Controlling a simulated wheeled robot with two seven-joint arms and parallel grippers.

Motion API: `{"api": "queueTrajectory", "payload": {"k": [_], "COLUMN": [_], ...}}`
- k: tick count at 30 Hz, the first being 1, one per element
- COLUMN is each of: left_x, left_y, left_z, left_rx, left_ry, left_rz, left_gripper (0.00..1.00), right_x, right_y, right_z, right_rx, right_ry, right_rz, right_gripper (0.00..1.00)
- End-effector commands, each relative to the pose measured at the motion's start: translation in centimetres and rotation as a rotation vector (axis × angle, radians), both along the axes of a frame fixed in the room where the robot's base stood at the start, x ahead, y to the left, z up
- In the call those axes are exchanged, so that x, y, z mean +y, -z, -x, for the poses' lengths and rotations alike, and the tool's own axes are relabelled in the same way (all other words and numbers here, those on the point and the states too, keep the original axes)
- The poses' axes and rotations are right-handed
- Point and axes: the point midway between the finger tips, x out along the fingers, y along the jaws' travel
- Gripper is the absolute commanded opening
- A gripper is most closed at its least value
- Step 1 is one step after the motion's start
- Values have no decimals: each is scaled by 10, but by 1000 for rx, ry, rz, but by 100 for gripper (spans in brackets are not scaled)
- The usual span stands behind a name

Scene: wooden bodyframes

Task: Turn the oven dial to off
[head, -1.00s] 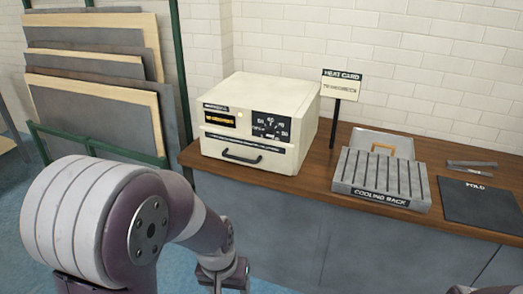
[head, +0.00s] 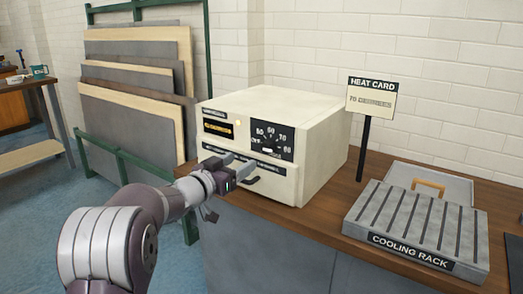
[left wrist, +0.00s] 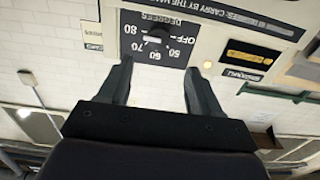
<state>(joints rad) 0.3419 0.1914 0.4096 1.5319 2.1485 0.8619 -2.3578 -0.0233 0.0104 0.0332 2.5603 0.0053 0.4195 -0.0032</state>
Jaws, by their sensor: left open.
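The oven (head: 310,120) is a cream box on the wooden counter. Its black dial panel (head: 272,138) is on the right of the front face, with numbers and OFF around the dial; which mark the dial points to is too small to tell. My left gripper (head: 240,165) is open just in front of the oven, near the panel's lower left and the door handle (head: 250,180). In the left wrist view the dial panel (left wrist: 157,42) appears upside down, beyond and between the open fingers (left wrist: 158,70), with nothing held. My right gripper is not in view.
A heat card sign (head: 371,97) stands on a post right of the oven. A cooling rack (head: 420,225) sits on the counter at the right. Upright panels in a green rack (head: 130,85) stand left of the counter. A workbench (head: 30,110) is at far left.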

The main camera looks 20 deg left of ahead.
Motion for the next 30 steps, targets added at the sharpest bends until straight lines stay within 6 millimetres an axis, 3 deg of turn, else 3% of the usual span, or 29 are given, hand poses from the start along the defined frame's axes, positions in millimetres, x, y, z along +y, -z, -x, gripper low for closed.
{"api": "queueTrajectory", "payload": {"k": [6, 12, 18, 25, 26, 30], "left_x": [-21, -34, -39, -39, -39, -39], "left_y": [-2, -1, 0, 1, 1, 1], "left_z": [-54, -90, -104, -104, -104, -104], "left_rx": [4, 5, 4, 4, 4, 5], "left_ry": [3, 2, 1, 1, 1, 1], "left_rz": [2, 2, 3, 3, 3, 2], "left_gripper": [64, 64, 64, 64, 58, 12], "right_x": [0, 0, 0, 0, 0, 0], "right_y": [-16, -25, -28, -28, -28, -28], "right_z": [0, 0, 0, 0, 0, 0], "right_rx": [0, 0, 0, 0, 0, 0], "right_ry": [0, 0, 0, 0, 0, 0], "right_rz": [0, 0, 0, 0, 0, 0], "right_gripper": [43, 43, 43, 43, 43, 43]}}
